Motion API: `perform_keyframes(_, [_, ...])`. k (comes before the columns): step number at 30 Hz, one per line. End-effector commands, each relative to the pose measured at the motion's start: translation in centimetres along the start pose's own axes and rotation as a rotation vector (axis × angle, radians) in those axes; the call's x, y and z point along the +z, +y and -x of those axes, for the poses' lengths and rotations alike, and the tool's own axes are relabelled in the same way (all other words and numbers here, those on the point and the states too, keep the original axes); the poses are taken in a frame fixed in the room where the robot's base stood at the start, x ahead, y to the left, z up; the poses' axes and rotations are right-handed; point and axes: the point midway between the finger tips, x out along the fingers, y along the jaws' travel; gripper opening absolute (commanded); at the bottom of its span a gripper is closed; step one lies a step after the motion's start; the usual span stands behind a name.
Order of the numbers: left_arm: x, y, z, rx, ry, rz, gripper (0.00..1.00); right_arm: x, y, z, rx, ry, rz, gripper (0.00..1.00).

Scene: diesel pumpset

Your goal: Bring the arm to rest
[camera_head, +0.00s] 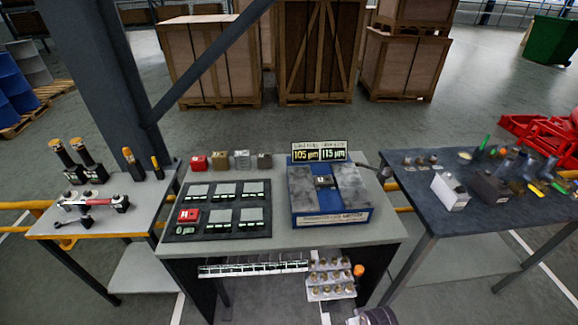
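Neither gripper shows clearly in the head view. A dark rounded piece (376,316) is cut off by the bottom edge, right of centre. I cannot tell whether it is part of my arm, and no fingertips show on it. The middle workbench (275,251) stands in front of me. On it a blue and grey measuring unit (328,194) sits under a display (319,152) reading 105 µm and 115 µm. A black tray (217,232) to its left holds several grey plates and one red block (188,215) above a "0 µm" label.
Several small blocks (220,160) line the bench's back edge. A left table (105,222) holds tools, and a right table (430,212) holds boxes and tools. A rack of round parts (331,278) hangs below the bench front. A dark post (95,80) rises behind the left table.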

Motion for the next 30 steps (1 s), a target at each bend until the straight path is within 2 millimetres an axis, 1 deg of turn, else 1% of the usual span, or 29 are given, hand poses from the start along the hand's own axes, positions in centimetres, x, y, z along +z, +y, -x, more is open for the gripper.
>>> perform_keyframes(1, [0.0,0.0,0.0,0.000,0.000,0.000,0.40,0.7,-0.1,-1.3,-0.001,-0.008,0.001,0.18])
perform_keyframes(3, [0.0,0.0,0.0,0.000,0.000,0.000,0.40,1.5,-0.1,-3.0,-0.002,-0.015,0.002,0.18])
perform_keyframes(8, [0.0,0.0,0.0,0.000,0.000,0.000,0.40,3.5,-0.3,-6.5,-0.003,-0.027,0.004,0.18])
perform_keyframes(15, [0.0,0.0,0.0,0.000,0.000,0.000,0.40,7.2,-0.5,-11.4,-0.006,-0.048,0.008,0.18])
perform_keyframes(17, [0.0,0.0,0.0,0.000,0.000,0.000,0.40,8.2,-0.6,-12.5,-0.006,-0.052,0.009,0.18])
perform_keyframes(24, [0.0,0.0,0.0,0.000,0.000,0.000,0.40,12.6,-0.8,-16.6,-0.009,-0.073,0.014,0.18])
perform_keyframes(30, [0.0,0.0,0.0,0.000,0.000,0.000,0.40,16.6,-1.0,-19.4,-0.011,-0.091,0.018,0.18])
